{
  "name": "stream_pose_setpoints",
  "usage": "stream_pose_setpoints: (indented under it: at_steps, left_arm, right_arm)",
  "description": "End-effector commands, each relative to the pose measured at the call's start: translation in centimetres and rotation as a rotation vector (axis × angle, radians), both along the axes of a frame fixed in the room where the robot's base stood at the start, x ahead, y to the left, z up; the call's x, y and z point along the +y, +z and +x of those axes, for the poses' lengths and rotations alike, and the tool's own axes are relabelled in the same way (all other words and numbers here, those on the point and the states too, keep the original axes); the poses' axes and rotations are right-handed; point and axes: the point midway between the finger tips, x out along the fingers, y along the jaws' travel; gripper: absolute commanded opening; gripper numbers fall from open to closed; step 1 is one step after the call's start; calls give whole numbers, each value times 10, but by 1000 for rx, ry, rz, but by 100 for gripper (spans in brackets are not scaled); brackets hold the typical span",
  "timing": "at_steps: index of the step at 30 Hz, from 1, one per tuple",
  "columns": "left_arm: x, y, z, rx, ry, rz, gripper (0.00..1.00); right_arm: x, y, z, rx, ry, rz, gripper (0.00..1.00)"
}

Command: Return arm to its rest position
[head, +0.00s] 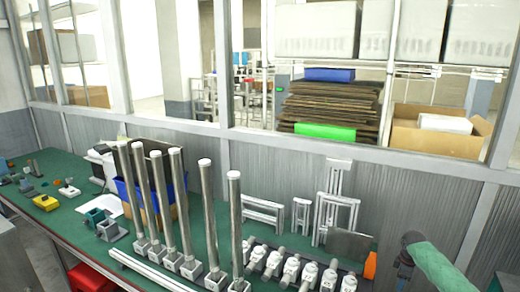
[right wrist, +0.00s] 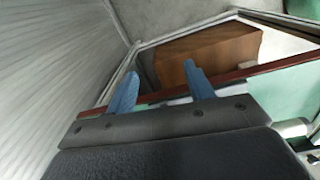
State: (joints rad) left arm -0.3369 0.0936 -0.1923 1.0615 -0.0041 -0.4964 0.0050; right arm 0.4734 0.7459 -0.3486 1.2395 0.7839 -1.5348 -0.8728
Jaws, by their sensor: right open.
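My right gripper (right wrist: 158,75) shows in the right wrist view with its two blue fingers spread apart. Nothing is held between them. A brown box-like thing (right wrist: 215,52) shows beyond the fingertips, apart from them as far as I can tell. In the head view a dark rounded part and a green part show at the lower right; I cannot tell whether they belong to my right arm. My left arm and gripper are not in view.
Several tall metal posts (head: 207,215) stand upright on the green table (head: 75,180). Short metal fittings (head: 291,269) line its front right. Grey frames (head: 336,212) lean by the ribbed wall. A blue bin (head: 128,192) and a yellow block (head: 46,203) are at left.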

Motion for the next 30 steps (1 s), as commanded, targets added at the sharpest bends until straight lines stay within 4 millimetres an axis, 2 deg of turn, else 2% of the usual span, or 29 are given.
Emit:
stream_pose_setpoints:
  at_steps: [1, 4, 9, 13, 17, 23, 27, 30]
  left_arm:
    - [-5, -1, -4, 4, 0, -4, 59]
    - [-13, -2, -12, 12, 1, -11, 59]
    - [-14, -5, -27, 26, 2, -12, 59]
    - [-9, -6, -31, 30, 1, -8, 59]
    - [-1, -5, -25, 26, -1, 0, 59]
    - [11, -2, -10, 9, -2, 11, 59]
    - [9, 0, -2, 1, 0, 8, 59]
    - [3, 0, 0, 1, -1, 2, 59]
  right_arm:
    - [10, -23, -6, 0, -15, 2, 53]
    - [28, -71, -19, -12, -59, -3, 53]
    - [64, -158, -52, -38, -145, -9, 53]
    - [91, -216, -82, -55, -201, -11, 53]
    - [119, -270, -116, -73, -255, -10, 53]
    - [164, -346, -179, -96, -336, -1, 53]
    - [200, -397, -233, -111, -395, 9, 53]
    - [226, -429, -272, -122, -435, 19, 53]
